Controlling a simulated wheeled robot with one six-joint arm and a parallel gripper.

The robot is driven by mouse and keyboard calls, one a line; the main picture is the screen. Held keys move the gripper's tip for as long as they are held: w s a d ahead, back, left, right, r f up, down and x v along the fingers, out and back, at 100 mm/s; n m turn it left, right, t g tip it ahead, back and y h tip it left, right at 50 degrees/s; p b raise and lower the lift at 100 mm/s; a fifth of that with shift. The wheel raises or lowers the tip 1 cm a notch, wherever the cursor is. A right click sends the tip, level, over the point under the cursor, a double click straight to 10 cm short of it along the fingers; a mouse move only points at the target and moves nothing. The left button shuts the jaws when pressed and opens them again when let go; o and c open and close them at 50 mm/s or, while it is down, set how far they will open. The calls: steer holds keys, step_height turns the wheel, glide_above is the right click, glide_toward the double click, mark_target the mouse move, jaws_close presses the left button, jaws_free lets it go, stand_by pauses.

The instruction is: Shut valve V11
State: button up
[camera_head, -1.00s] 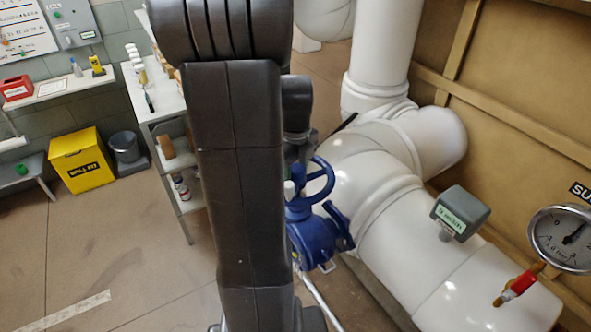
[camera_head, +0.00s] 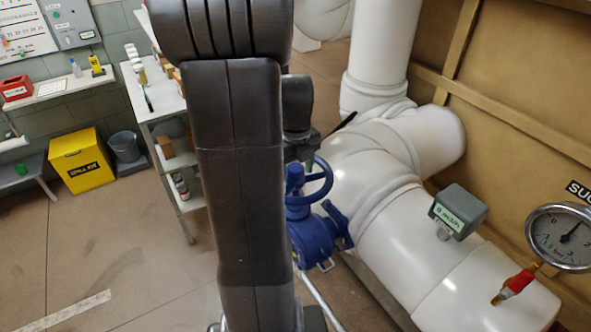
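A blue valve with a blue handwheel (camera_head: 320,184) stands beside the white pipe, right of my arm. Its blue body (camera_head: 318,236) shows below the wheel. My arm hides the left part of both, and no V11 tag is readable. My gripper (camera_head: 318,148) is just above the handwheel, with one dark finger pointing up to the right. The rest of it is behind my arm, so I cannot tell whether it is open or shut, or whether it touches the wheel.
Thick white pipes (camera_head: 400,215) fill the right side, with a grey display box (camera_head: 459,211), a round gauge (camera_head: 562,237) and a small red-handled valve (camera_head: 518,282). A shelf (camera_head: 150,95) and yellow spill-kit bin (camera_head: 84,160) stand left. Floor at lower left is clear.

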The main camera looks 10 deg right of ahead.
steer(key=shift+s+f, duration=0.15)
steer(key=shift+s, duration=0.05)
step_height(320, 180, up, 2)
steer(key=shift+r+p, duration=0.25)
steer(key=shift+p, duration=0.75)
steer(key=shift+r, duration=0.35)
steer(key=shift+w+r, duration=0.1)
steer(key=shift+r, duration=1.65)
steer(key=n, duration=0.4)
steer(key=shift+n, duration=0.3)
steer(key=n, duration=0.5)
steer(key=shift+n, duration=0.3)
steer(key=shift+f, duration=0.1)
